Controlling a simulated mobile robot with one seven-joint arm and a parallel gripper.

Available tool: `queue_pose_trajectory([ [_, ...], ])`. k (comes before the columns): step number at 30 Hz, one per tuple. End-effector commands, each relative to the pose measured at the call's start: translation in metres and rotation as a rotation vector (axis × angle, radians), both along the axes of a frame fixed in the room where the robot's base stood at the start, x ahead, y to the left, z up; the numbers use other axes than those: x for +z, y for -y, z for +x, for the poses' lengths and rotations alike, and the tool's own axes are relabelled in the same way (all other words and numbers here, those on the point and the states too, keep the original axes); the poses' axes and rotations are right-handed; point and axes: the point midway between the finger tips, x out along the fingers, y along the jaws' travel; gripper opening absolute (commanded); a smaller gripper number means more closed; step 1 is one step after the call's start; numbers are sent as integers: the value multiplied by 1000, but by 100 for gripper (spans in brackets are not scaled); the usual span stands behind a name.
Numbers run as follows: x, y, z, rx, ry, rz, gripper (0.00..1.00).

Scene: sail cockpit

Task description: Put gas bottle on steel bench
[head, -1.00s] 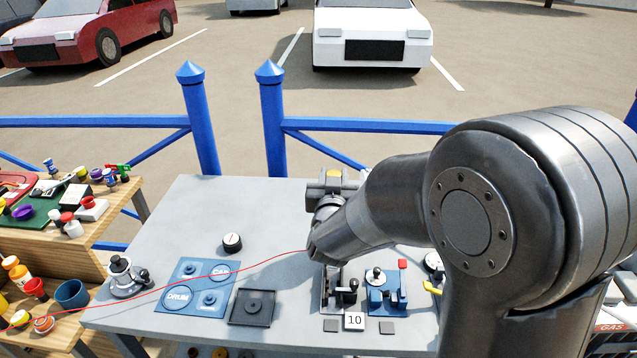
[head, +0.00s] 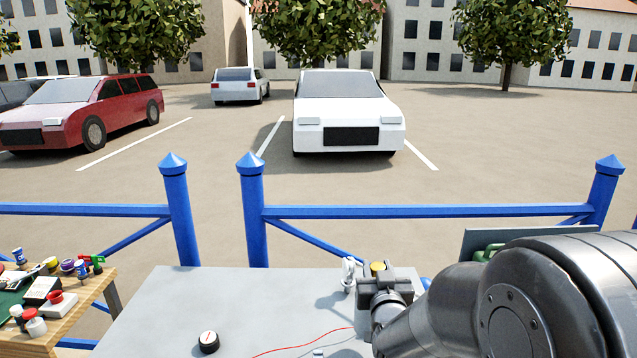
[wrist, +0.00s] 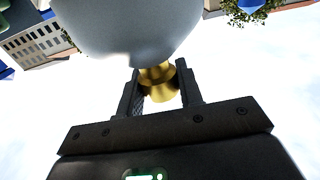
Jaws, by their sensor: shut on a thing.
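The gas bottle shows in the wrist view as a pale grey rounded body (wrist: 125,28) with a brass valve (wrist: 158,82). My gripper (wrist: 160,92) is shut on the valve, one finger on each side. In the head view my gripper (head: 380,283) is over the back right part of the grey steel bench (head: 250,300), with the yellow valve top (head: 377,266) showing between its fingers. The bottle's body is hidden there, so I cannot tell whether it touches the bench.
A black round dial (head: 208,342) and a small white object (head: 348,272) are on the bench. A wooden table (head: 85,305) with several small items stands left. A blue railing (head: 400,212) runs behind. A green object (head: 487,252) is at right. The bench's left middle is clear.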

Motion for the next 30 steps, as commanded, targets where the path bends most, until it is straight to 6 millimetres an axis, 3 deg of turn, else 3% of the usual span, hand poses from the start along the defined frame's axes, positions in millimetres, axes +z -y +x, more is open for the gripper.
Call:
queue_pose_trajectory([
  [6, -7, 18, -2, 5, -1, 4, 0],
  [13, -3, 6, 3, 42, 3, 7, 0],
  [30, 32, -102, 29, 366, 1, 6, 0],
])
